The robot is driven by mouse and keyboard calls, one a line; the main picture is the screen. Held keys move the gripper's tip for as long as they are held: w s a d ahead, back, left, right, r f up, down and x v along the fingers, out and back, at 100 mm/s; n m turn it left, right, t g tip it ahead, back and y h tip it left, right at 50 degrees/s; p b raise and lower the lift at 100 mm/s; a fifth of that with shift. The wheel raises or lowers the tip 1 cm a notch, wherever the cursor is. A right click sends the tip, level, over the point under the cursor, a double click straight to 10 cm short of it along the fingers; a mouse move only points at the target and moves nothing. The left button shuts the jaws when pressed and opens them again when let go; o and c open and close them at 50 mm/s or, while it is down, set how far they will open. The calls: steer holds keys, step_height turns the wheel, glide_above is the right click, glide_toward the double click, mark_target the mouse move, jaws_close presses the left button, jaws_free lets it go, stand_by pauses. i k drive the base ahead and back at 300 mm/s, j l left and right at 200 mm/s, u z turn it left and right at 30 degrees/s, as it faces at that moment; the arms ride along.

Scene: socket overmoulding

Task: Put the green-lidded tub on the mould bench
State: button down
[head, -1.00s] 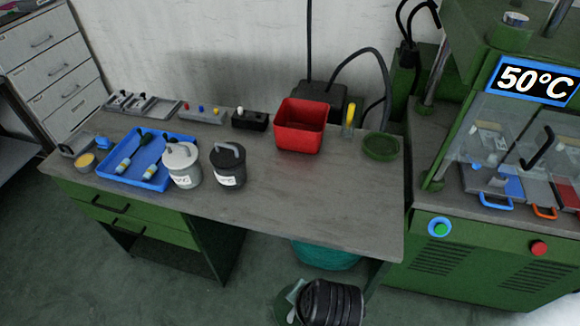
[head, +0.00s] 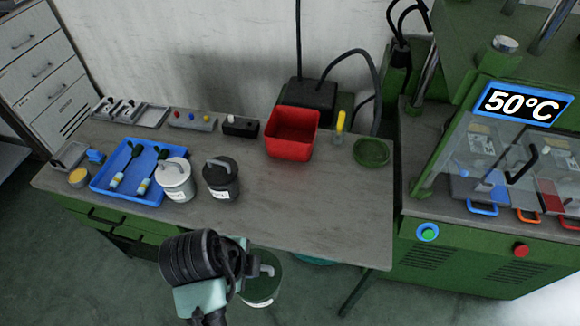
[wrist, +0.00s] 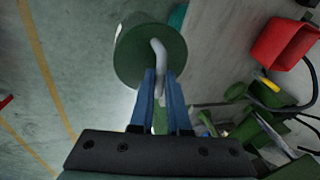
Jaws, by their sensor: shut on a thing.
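The green-lidded tub (head: 262,284) hangs in front of the bench's front edge, partly hidden behind my arm in the head view. In the wrist view its round green lid (wrist: 135,62) and grey handle show close to the camera. My gripper (wrist: 158,74) has its two blue fingers shut on the grey handle. In the head view my gripper (head: 262,268) is at the tub's handle, just short of the bench. The mould bench (head: 310,205) has a grey top with a bare stretch at its right front.
On the bench stand a white-lidded tub (head: 176,182), a black-lidded tub (head: 221,180), a blue tray (head: 105,185), a red bin (head: 291,138) and a green dish (head: 371,153). A green press marked 50°C (head: 455,225) stands at the right.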

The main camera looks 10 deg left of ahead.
mark_target(288, 180)
steer(key=i, duration=1.25)
